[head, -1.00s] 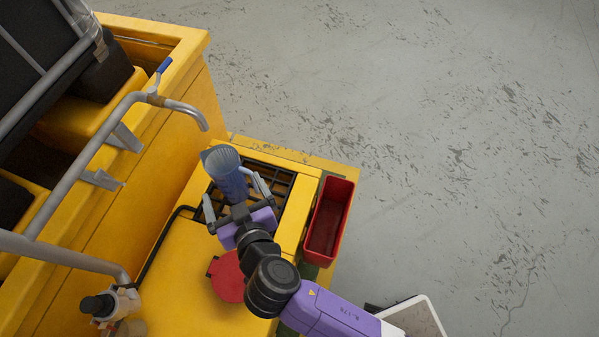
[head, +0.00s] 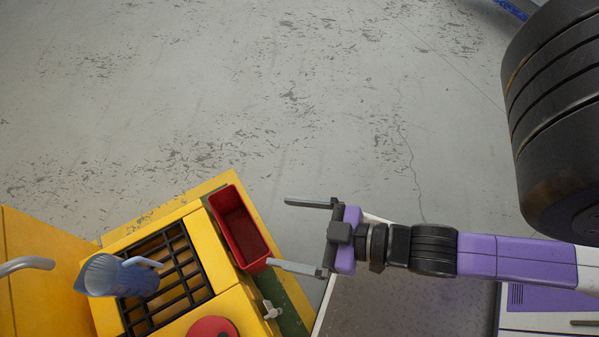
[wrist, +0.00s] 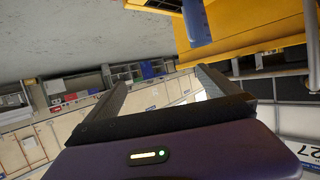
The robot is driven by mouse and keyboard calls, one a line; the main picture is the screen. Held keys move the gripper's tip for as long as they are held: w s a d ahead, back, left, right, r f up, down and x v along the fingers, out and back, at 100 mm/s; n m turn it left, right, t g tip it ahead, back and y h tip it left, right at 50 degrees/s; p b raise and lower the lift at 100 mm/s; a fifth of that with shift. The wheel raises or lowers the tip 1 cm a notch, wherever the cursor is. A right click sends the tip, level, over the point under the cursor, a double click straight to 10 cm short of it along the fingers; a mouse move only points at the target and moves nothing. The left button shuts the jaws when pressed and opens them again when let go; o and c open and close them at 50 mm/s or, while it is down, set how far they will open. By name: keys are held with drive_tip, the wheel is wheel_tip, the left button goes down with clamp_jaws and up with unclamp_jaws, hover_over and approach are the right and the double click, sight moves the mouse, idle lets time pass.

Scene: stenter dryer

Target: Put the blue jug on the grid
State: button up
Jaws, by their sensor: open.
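The blue jug (head: 138,281) appears to stand upright on the black grid (head: 185,292), its ribbed open top to the left and its handle to the right. Its base is partly hidden by its own body. The grid lies in the top of the yellow machine. My gripper (head: 280,234) is open and empty. In the wrist view, nothing is between the fingers, and a blue shape at the top may be the jug.
A red open bin (head: 262,250) is on the machine's right edge, between the grid and my gripper. A red disc (head: 212,328) lies on the yellow top (head: 205,235) below the grid. A pale pipe end (head: 28,264) juts in at left. Bare grey floor (head: 290,95) fills the upper area.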

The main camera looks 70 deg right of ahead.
drive_tip(key=s+d+r+m+t+h, duration=0.1)
drive_tip(key=s+d+r, duration=0.2)
drive_tip(key=r, duration=0.3)
drive_tip(key=shift+s+r+h, duration=0.2)
drive_tip(key=shift+s+h, duration=0.2)
drive_tip(key=shift+s, duration=0.15)
